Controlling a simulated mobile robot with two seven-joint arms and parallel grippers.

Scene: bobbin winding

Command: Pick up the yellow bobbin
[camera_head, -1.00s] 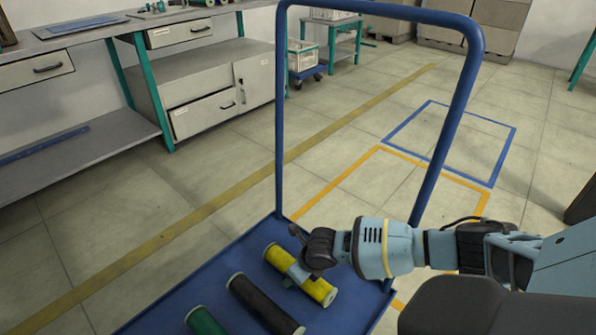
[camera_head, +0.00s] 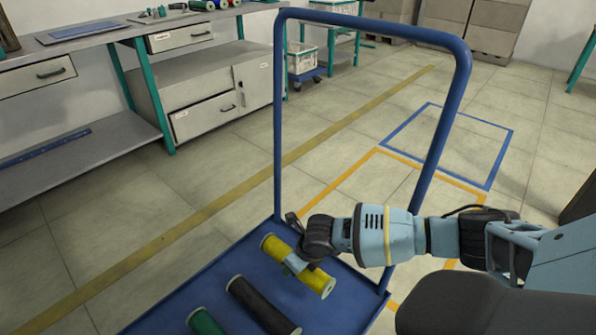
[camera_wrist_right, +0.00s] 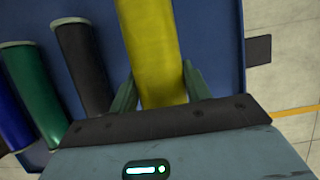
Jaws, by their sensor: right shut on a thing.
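The yellow bobbin (camera_head: 314,280) is in my right gripper (camera_head: 294,262), above the blue cart tray (camera_head: 240,262). The fingers close around the bobbin's middle, and it appears slightly raised off the tray. In the right wrist view the yellow bobbin (camera_wrist_right: 155,45) runs between the two fingers of my right gripper (camera_wrist_right: 160,92), one on each side. Its far end is cut off by the top of that view. My left gripper is not in view.
A black bobbin (camera_head: 262,305) and a green bobbin (camera_head: 205,322) lie beside it on the tray. A dark blue bobbin (camera_wrist_right: 12,115) shows in the wrist view. The cart's blue handle frame (camera_head: 452,115) rises behind my right arm. A workbench (camera_head: 110,40) stands at the back left.

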